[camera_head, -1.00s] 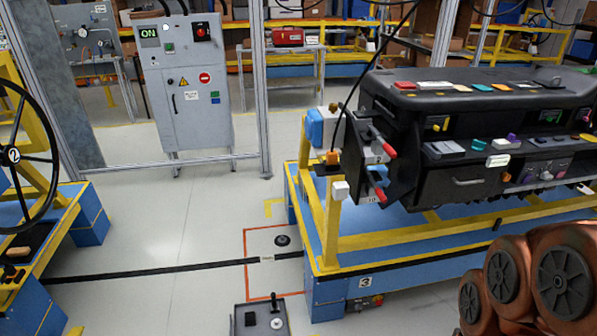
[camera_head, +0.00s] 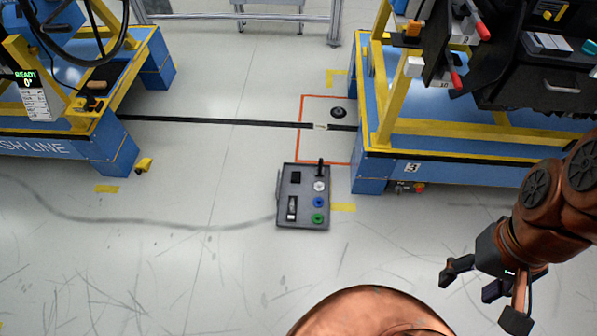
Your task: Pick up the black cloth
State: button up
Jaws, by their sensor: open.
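I cannot make out a black cloth for certain. A small flat black square (camera_head: 294,177) lies in the upper left of a grey tray (camera_head: 284,219) on the floor, and it may be the cloth; its material is too small to tell. My gripper (camera_head: 482,298) is at the lower right, open and empty, with its dark fingers spread. It is well to the right of and below the tray in the picture, apart from it.
The tray also holds a black upright piece (camera_head: 320,168), a blue ring (camera_head: 318,202) and a green ring (camera_head: 317,218). A blue and yellow stand (camera_head: 372,165) bears the dashboard module at right; another bench (camera_head: 107,140) stands left. The floor between is mostly clear.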

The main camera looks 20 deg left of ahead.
aim_at(296, 177)
jog(key=z, duration=0.05)
jog(key=k, duration=0.6)
jog(key=u, duration=0.65)
jog(key=i, duration=0.55)
jog(key=u, duration=1.15)
jog(key=i, duration=1.25)
jog(key=u, duration=0.1)
